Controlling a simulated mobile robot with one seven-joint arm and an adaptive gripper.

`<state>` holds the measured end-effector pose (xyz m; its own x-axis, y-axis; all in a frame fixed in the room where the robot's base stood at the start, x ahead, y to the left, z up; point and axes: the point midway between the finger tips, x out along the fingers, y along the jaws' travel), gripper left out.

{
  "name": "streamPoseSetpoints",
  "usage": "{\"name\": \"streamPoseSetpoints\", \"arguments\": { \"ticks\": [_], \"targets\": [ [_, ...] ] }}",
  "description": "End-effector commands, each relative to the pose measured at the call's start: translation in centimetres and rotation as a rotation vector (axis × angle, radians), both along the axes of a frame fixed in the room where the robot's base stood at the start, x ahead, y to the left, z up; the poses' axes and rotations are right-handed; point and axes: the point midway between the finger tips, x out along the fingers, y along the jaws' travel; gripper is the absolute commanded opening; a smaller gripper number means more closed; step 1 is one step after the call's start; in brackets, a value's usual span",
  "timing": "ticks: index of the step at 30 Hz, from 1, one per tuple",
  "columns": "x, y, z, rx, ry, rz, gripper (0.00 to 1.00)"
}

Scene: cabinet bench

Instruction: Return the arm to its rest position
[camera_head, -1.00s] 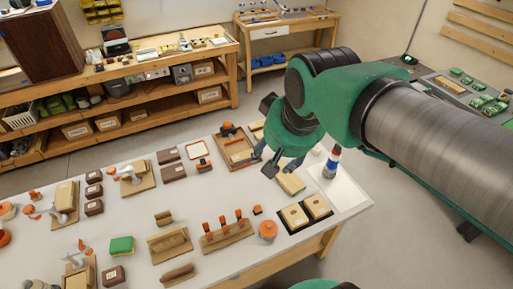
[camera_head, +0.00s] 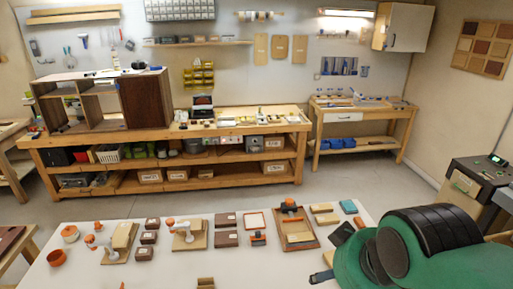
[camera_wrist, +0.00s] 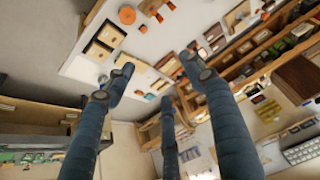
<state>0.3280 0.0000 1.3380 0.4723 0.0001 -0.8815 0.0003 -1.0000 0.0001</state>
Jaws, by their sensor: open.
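My arm's green wrist (camera_head: 390,255) fills the lower right of the head view, over the right end of the white table (camera_head: 200,222). Part of my gripper (camera_head: 325,265) shows at its left side, and the rest is hidden behind the wrist or cut off. In the wrist view my gripper (camera_wrist: 158,78) has three blue-grey fingers spread apart, with nothing between them. The white table (camera_wrist: 165,42) is seen beyond the fingertips, tilted, and no finger visibly touches anything.
A wooden tray (camera_head: 312,242), dark boxes (camera_head: 226,239) and orange-knobbed fixtures (camera_head: 188,236) lie on the white table. A long wooden bench (camera_head: 235,126) with an open cabinet (camera_head: 60,105) stands behind. A smaller bench (camera_head: 350,116) is at back right. Grey floor lies between.

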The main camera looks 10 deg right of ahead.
Motion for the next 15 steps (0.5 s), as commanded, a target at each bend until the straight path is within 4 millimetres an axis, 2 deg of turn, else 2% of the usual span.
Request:
{"name": "streamPoseSetpoints", "arguments": {
  "ticks": [1,6,15],
  "targets": [
    [0.0,0.0,-1.2,0.0,0.0,0.0,0.55],
    [0.0,0.0,-2.8,0.0,0.0,0.0,0.55],
    [0.0,0.0,-3.0,0.0,0.0,0.0,0.55]
  ]
}}
